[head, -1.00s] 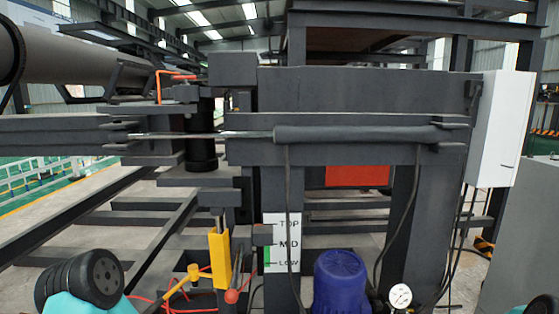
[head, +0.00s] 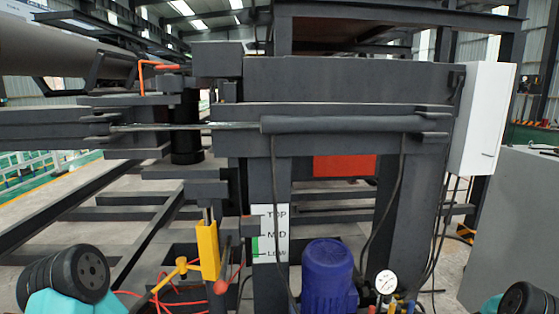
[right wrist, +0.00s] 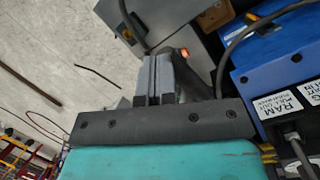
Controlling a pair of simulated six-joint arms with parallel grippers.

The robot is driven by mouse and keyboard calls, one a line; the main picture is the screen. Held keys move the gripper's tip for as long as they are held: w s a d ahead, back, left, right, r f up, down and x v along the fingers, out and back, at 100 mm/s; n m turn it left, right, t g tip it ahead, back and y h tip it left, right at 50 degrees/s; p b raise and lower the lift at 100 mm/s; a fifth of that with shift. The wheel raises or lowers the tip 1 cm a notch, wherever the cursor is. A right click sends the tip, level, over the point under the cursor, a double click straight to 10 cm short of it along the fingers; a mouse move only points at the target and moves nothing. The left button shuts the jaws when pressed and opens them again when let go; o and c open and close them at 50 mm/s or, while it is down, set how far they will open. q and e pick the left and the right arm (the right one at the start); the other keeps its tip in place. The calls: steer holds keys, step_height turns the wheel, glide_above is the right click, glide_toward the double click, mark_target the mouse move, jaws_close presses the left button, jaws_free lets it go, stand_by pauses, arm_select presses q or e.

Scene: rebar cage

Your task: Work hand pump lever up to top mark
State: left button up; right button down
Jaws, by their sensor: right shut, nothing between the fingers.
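The hand pump has an upright yellow body (head: 208,250) at the lower left of the head view. A yellow bar (head: 168,280) slopes down to the left from it, and a red ball (head: 220,287) sits low on its right side. I cannot tell which of these is the lever's grip. A white scale (head: 277,240) reads TOP, MID and LOW; a green bar (head: 255,246) reaches from LOW to near MID. My right gripper (right wrist: 158,62) is shut and empty in the right wrist view, away from the pump. My left gripper is out of view; only arm parts show.
A blue motor (head: 328,275) and a pressure gauge (head: 386,282) stand right of the scale. Orange hoses (head: 175,312) lie below the pump. Dark steel beams frame the area.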

steer(key=shift+f, duration=0.2)
steer(key=shift+s+f, duration=0.25)
steer(key=shift+f, duration=0.35)
steer(key=shift+s+f, duration=0.15)
steer(key=shift+f, duration=0.5)
steer(key=shift+s+f, duration=0.2)
steer(key=shift+f, duration=0.6)
